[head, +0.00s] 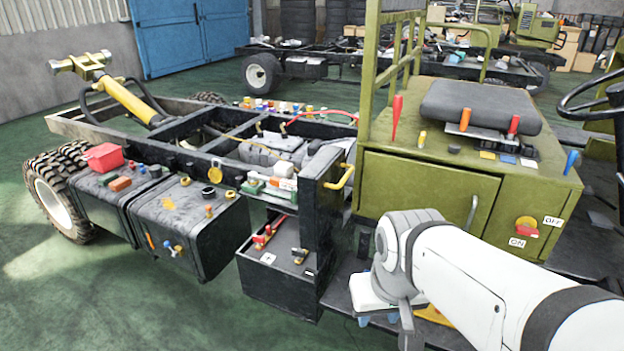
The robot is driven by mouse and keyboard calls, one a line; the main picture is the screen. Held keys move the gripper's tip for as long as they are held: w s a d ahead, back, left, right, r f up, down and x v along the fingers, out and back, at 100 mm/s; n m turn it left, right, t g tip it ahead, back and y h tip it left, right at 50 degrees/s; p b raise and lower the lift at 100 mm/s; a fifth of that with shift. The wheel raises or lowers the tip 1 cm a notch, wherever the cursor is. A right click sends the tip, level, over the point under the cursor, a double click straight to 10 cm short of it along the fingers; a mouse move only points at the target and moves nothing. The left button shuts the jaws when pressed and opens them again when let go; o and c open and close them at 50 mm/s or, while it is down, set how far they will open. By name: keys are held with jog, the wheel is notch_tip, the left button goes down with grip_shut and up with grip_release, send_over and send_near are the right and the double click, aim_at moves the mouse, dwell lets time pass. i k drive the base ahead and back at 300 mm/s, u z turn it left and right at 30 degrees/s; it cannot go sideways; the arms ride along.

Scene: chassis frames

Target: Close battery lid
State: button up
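My gripper (378,319) points down to the right of the box and panel, below my white wrist. Its two blue fingertips look apart with nothing between them. It is clear of the handle and partly hidden by my arm.
A green cabinet (425,190) with a door handle and ON/OFF switch stands behind my arm. A black tank (190,225) is left of the battery box. The green floor in front is free.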

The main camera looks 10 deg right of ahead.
aim_at(321, 185)
jog(key=i, duration=0.95)
jog(key=z, duration=0.05)
